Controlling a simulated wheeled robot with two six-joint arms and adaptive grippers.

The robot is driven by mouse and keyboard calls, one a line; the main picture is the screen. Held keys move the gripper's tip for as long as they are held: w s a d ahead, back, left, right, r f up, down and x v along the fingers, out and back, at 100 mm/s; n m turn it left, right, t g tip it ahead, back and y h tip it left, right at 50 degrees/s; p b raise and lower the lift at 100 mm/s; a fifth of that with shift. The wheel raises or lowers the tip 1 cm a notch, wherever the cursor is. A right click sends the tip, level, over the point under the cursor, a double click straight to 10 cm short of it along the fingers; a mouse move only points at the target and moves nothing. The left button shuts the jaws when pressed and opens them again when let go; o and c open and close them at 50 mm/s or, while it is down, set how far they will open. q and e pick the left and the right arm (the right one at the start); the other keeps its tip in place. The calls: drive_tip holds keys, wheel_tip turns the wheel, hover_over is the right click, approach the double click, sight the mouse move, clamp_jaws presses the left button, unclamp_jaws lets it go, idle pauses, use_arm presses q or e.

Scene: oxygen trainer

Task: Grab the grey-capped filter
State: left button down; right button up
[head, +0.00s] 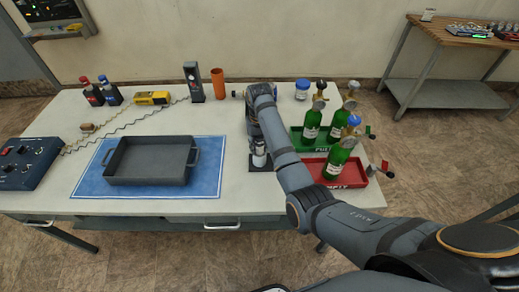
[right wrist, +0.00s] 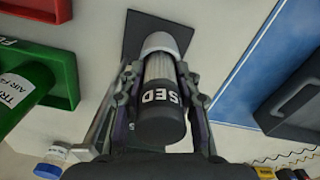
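A cylindrical filter (right wrist: 162,95) with a dark grey cap marked "SED", a pale ribbed middle and a light grey far end stands on a black square pad. In the head view the filter (head: 259,158) shows only in part below my right gripper. My right gripper (right wrist: 160,78) has one finger on each side of the filter, close along it. Whether the fingers press on it cannot be told. The pad (right wrist: 138,30) also shows in the head view. My left gripper is not in view.
A grey tray (head: 148,179) lies on a blue mat (head: 214,170) to the left. A green tray (head: 297,136) and a red tray (head: 318,179) with green bottles (head: 339,160) are close on the right. A grey-blue control box (head: 28,163) sits at the far left.

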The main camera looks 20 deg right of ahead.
sight(259, 137)
clamp_jaws()
drive_tip(key=shift+r, duration=0.4)
wheel_tip(259, 137, up, 4)
drive_tip(key=shift+w+f, duration=0.1)
drive_tip(key=shift+f, duration=0.1)
wheel_tip(259, 137, up, 6)
drive_tip(key=p, duration=0.4)
drive_tip(key=shift+f+p, duration=0.15)
drive_tip(key=shift+p, duration=0.2)
